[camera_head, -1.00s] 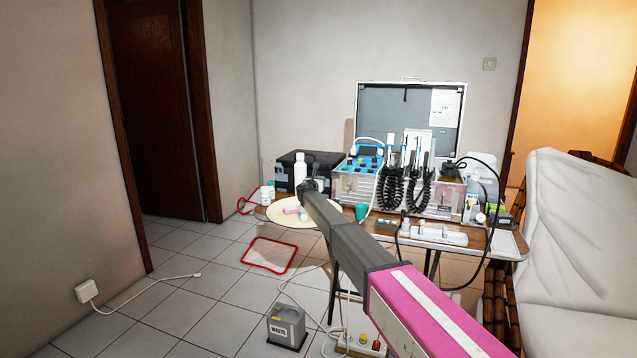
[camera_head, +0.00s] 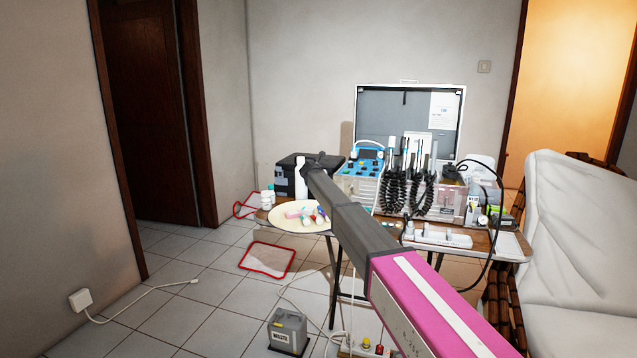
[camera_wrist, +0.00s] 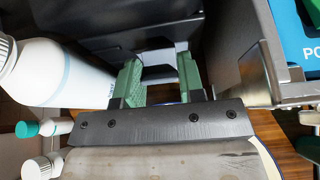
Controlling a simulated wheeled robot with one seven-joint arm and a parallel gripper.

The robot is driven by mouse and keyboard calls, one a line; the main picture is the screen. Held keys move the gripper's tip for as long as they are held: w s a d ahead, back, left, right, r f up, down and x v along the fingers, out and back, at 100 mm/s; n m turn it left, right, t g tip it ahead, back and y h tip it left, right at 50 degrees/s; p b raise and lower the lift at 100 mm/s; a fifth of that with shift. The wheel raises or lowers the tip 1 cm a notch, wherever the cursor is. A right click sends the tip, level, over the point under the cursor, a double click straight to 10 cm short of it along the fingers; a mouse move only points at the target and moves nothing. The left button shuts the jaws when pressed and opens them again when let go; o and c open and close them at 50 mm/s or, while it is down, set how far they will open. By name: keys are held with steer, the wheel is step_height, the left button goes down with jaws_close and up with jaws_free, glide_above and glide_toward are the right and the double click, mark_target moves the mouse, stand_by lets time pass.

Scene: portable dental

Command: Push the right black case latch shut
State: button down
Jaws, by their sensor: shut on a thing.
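The black case (camera_head: 286,176) stands at the table's back left, partly behind a white bottle. Its dark front fills the top of the wrist view (camera_wrist: 150,18). My gripper (camera_head: 318,158) reaches to the case's right side in the head view. In the wrist view its two green fingertips (camera_wrist: 160,75) stand apart, pointing at the case front, with a dark bar between them. The bar looks like the right latch (camera_wrist: 157,71), but its outline is partly hidden. I cannot tell whether the latch is flat against the case.
The white bottle (camera_wrist: 62,73) stands close on my gripper's left. The blue-topped unit (camera_head: 362,178) is close on its right. A round plate (camera_head: 285,222) with small coloured things lies in front. Black coiled hoses (camera_head: 392,192) hang farther right.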

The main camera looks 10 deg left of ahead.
steer(key=g, duration=0.1)
steer(key=w+r+g, duration=0.1)
steer(key=g, duration=0.1)
steer(key=shift+w+r, duration=0.2)
steer(key=shift+w, duration=0.05)
steer(key=shift+w+r+g, duration=0.25)
steer(key=shift+w+g, duration=0.15)
steer(key=shift+g, duration=0.7)
steer(key=shift+d, duration=0.1)
steer(key=c, duration=0.7)
jaws_free()
steer(key=v, duration=1.1)
steer(key=shift+w+d, duration=0.1)
steer(key=shift+w, duration=0.05)
